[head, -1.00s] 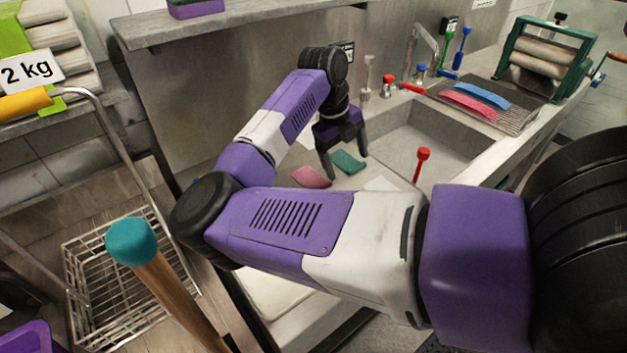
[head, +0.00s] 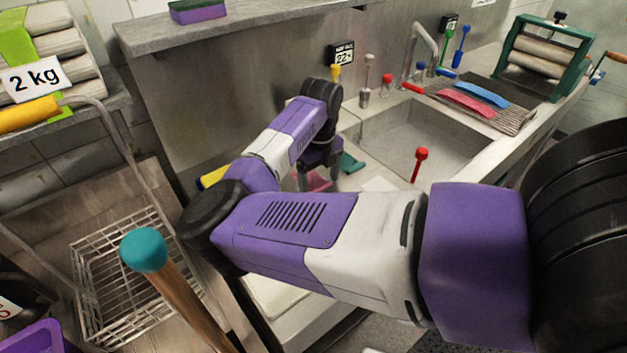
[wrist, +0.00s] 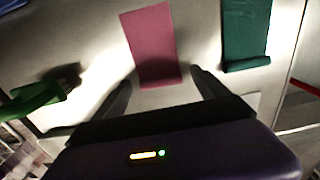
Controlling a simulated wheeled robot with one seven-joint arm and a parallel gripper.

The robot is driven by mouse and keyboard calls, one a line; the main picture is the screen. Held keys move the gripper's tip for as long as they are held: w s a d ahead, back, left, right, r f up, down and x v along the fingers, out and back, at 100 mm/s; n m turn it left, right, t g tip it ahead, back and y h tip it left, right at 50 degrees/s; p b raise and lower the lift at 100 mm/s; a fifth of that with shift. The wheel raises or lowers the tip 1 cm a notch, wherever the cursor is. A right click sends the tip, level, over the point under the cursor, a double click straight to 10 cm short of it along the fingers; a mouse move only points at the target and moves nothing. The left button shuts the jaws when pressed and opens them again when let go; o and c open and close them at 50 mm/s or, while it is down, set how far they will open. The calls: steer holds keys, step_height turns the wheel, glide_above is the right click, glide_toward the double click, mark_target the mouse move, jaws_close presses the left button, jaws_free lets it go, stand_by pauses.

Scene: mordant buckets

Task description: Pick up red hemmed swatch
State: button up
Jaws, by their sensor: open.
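A pinkish-red swatch (head: 320,182) lies on the counter left of the sink, partly hidden by my gripper (head: 319,176). In the wrist view the red swatch (wrist: 152,42) lies flat, with a folded, hem-like band at its near end. My gripper (wrist: 162,77) is open and empty, its two fingertips to either side of that near end. I cannot tell how far above the counter they are. A dark green swatch (wrist: 246,32) lies to the right, also with a hem-like near end; it shows in the head view (head: 351,163).
A green-handled brush (wrist: 40,100) is left of my gripper in the wrist view. The sink basin (head: 400,135) opens to the right. Red (head: 466,102) and blue (head: 482,95) strips lie on the ribbed drainer by the roller press (head: 545,60). A red-topped post (head: 420,160) stands at the sink's front.

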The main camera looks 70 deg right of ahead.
steer(key=c, duration=1.4)
steer(key=shift+r, duration=0.1)
